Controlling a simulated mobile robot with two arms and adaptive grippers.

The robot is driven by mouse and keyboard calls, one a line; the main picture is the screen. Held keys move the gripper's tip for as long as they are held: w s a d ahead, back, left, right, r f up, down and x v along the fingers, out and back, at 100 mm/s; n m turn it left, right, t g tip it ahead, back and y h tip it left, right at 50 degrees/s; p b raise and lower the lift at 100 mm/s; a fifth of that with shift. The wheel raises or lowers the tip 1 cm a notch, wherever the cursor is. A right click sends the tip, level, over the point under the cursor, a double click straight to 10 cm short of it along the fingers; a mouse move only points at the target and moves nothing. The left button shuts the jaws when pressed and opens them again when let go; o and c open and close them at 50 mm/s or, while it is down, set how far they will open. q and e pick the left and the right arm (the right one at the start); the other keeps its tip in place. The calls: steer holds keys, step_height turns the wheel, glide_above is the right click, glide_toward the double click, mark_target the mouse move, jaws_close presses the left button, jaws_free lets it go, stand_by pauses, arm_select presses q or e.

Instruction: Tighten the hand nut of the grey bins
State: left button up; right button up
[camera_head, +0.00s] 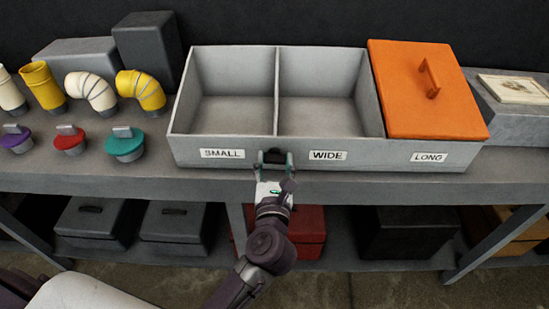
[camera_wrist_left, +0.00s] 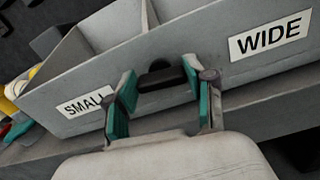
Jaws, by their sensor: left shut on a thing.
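The grey bins (camera_head: 172,133) sit on the bench, with labels SMALL, WIDE and LONG along the front wall. The SMALL and WIDE bins are open and look empty. An orange lid (camera_head: 415,95) with a handle covers the LONG bin. A dark hand nut (camera_head: 273,156) is on the front wall between the SMALL and WIDE labels. My left gripper (camera_head: 274,163) comes from the front and is shut on it. In the left wrist view, the dark nut (camera_wrist_left: 162,77) lies between the green finger pads. My right gripper is not in view.
White and yellow pipe pieces (camera_head: 93,91) and purple, red and teal caps (camera_head: 125,146) stand at left on the bench (camera_head: 100,176). Grey boxes (camera_head: 147,48) are behind them. Several toolboxes (camera_head: 174,228) sit on the lower shelf.

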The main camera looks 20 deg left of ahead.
arm_select(q)
steer(key=m+p, duration=0.8)
steer(key=p, duration=0.1)
steer(key=shift+d+r+m, duration=0.15)
steer(key=shift+r+m, duration=0.05)
steer(key=shift+m, duration=0.2)
steer(key=m+p, duration=0.4)
steer(key=shift+f+m, duration=0.1)
steer(key=shift+m, duration=0.2)
steer(key=shift+w+d+f+m+p, duration=0.1)
steer(key=shift+f+m+p, duration=0.1)
steer(key=shift+m+p, duration=1.2)
steer(key=shift+f+m, duration=0.1)
steer(key=shift+m, duration=0.3)
steer(key=o, duration=1.2)
steer(key=shift+c, duration=0.2)
steer(key=v, duration=1.2)
